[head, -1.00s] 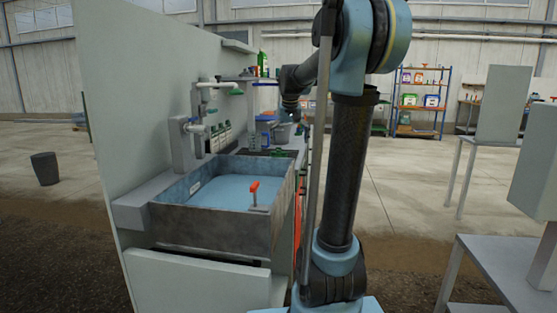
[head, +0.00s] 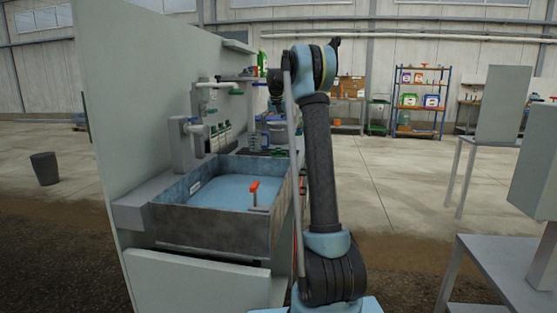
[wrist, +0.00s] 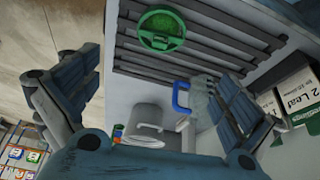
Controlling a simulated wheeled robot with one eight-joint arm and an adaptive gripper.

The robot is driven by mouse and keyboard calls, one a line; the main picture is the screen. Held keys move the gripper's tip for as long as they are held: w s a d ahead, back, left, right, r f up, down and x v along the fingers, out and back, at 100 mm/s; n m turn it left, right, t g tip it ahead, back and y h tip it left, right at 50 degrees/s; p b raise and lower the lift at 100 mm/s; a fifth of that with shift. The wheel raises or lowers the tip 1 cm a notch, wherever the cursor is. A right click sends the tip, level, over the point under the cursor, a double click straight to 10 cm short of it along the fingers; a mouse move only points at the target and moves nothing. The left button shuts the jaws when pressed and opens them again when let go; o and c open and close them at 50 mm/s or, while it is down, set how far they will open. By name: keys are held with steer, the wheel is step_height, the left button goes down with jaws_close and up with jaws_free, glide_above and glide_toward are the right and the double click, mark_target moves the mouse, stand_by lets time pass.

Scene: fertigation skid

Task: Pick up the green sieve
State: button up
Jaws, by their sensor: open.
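The green sieve (wrist: 162,31) is a round mesh disc with a green rim. It lies on a dark slatted rack (wrist: 205,52) at the top of the wrist view. My gripper (wrist: 150,75) is open, with its two fingers wide apart at the left and right. The sieve shows beyond the fingers, apart from them, with nothing between them touching it. In the head view, a small dark green patch on the bench may be the sieve, but it is too small to tell. The gripper there is mostly hidden by my arm.
A grey bucket (wrist: 150,118) and a clear jug with a blue handle (wrist: 181,96) stand near the rack. White labelled containers (wrist: 296,100) line the right side. In the head view, a blue-lined sink (head: 215,190) with an orange-handled valve (head: 254,188) is in front.

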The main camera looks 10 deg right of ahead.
mark_target(278, 149)
steer(key=x, duration=1.1)
steer(key=shift+w+f, duration=0.15)
steer(key=shift+f, duration=0.05)
steer(key=shift+x, duration=2.95)
steer(key=shift+a, duration=0.1)
steer(key=c, duration=1)
